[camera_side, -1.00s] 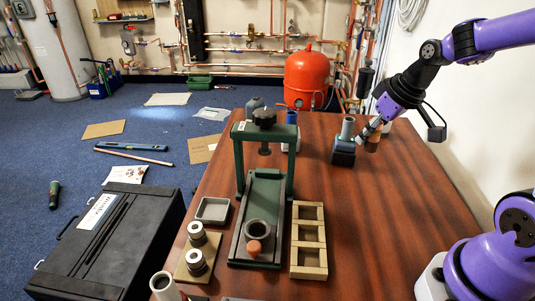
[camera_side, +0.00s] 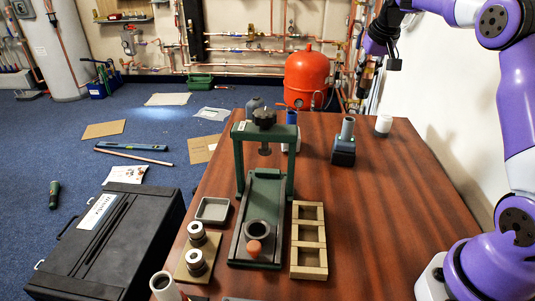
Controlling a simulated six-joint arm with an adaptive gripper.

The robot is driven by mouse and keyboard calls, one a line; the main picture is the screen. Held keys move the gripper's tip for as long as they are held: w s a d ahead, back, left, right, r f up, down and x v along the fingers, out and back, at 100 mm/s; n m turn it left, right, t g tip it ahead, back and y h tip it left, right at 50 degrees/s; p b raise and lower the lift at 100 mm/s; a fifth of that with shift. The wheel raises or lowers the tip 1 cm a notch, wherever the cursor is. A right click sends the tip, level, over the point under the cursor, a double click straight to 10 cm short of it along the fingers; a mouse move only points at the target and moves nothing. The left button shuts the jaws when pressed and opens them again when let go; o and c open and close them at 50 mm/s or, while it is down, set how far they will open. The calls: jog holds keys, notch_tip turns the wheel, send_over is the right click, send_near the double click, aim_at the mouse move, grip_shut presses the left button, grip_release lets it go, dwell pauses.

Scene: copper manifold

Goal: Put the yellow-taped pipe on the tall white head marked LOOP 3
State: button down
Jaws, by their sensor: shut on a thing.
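My gripper (camera_side: 376,45) is high at the upper right, above the far right of the table and partly cut off by the top edge. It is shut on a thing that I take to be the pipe. The pipe is hard to tell from the copper pipework behind it, and I see no yellow tape. A short white cylinder (camera_side: 383,125) stands at the far right, below my gripper. A pale upright tube (camera_side: 165,287) shows at the front left edge. No LOOP 3 marking is readable, so I cannot tell which is that head.
A green press frame (camera_side: 240,165) stands mid-table, with a wooden three-cell tray (camera_side: 309,272) to its right. A dark block with a grey cylinder (camera_side: 344,142) stands at the far right.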

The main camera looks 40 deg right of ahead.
send_over(385, 115)
notch_tip(385, 115, down, 7)
jog(key=shift+f, duration=0.1)
jog(key=shift+w+f, duration=0.1)
jog(key=shift+f, duration=1.75)
jog(key=shift+f, duration=0.2)
jog(key=c, duration=0.7)
grip_release()
jog(key=shift+o, duration=0.2)
jog(key=shift+r, duration=0.1)
